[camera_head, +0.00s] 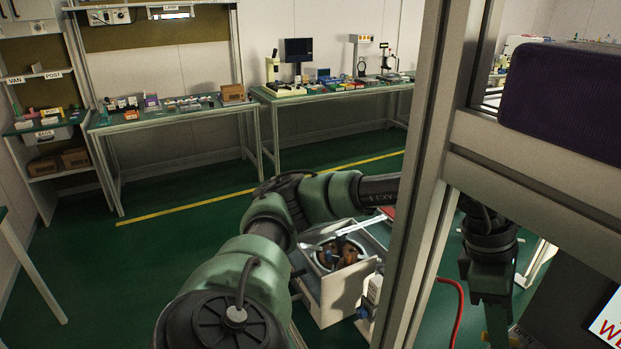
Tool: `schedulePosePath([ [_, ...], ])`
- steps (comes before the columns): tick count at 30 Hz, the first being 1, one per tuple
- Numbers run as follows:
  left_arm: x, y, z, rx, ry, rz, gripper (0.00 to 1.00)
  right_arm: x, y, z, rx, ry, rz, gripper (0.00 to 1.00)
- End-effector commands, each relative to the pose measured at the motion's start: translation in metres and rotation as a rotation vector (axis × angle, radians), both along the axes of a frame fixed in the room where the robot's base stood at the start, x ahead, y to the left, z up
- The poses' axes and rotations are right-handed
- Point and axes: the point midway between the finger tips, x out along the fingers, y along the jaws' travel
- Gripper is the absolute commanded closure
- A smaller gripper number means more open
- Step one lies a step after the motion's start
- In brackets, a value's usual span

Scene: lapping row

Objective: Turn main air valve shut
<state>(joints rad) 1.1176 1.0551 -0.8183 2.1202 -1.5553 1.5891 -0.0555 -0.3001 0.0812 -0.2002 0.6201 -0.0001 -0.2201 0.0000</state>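My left arm comes in from the lower left, bends at the elbow and passes behind a metal post. My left gripper (492,300) points down to the right of that post. Its fingers are dark and partly lost in shadow, so I cannot tell whether they are open or shut. A small yellow piece (486,337) shows just below and beside it at the bottom edge; I cannot tell whether it is part of the main air valve. No valve is clearly recognisable. A red hose (459,296) curves down left of the gripper. My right gripper is not in view.
The metal post (425,190) and crossbeam (540,187) stand close in front of the arm. A dark purple block (565,95) sits on the beam. A lapping machine box (345,290) stands below my forearm. Benches (170,119) line the back wall; green floor (90,250) is clear at left.

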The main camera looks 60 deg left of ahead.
Motion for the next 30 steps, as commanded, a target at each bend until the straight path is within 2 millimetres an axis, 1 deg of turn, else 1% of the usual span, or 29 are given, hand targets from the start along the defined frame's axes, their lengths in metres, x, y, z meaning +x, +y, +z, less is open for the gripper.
schedulePosePath([
  [1,0.002,0.002,0.005,0.001,0.005,-0.038,0.66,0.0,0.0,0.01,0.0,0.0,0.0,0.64],
  [14,0.018,0.005,0.007,-0.001,0.003,-0.456,0.66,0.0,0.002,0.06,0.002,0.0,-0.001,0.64],
  [15,0.02,0.008,0.007,0.001,-0.003,-0.476,0.66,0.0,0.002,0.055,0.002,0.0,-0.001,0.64],
  [17,0.019,0.013,0.016,0.002,-0.006,-0.473,0.66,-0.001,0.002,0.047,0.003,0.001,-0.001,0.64],
  [26,0.017,0.036,0.072,0.002,-0.006,-0.472,0.66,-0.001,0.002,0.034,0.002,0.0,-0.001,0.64],
  [27,0.015,0.041,0.068,-0.012,0.035,-0.445,0.66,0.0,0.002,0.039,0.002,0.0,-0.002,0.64],
  [30,0.01,0.052,0.053,-0.047,0.13,-0.364,0.66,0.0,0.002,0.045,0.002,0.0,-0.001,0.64],
])
